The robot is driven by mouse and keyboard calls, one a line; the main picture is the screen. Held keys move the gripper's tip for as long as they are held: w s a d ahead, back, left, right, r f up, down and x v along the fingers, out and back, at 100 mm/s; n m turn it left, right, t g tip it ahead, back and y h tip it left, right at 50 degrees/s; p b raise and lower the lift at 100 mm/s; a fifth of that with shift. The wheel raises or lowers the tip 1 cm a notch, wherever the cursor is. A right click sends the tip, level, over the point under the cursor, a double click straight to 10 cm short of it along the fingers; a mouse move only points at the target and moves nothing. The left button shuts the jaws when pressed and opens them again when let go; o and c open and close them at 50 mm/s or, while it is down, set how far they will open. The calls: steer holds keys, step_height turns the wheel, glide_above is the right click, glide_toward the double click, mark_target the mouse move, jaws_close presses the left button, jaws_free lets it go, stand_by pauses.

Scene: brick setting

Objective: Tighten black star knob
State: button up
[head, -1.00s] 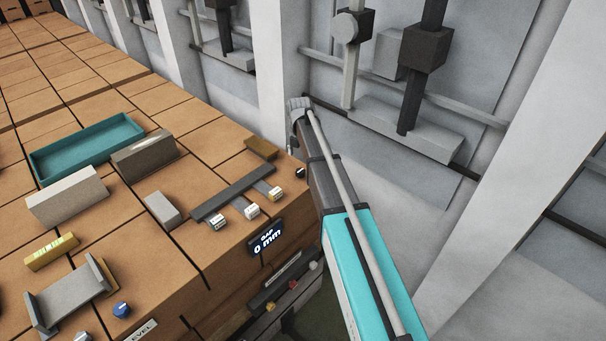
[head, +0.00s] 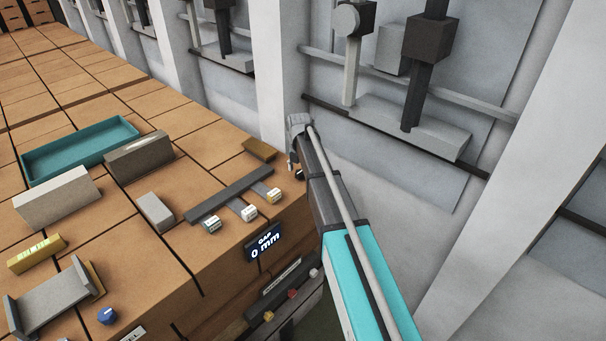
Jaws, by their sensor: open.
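A small dark knob (head: 299,175), which looks like the black star knob, sits at the right end of the brick-patterned block, near its top edge. It is too small for its star shape to show. My gripper (head: 293,162) points down just above and beside the knob, at the end of my arm. It is open, with nothing visible between its fingers. I cannot tell whether the fingers touch the knob. A display reading "GAP 0 mm" (head: 265,243) is on the block's front face, left of my arm.
A dark bar with several labelled blocks (head: 230,196) lies left of the knob. A teal tray (head: 28,172), grey blocks (head: 60,197), a yellow level (head: 36,254) and a blue knob (head: 107,315) stand further left. A white pillar (head: 280,70) rises behind my gripper.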

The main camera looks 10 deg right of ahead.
stand_by(0.3)
steer(key=c, duration=1.1)
steer(key=shift+d+f, duration=0.1)
steer(key=shift+d, duration=0.05)
steer(key=shift+c, duration=0.2)
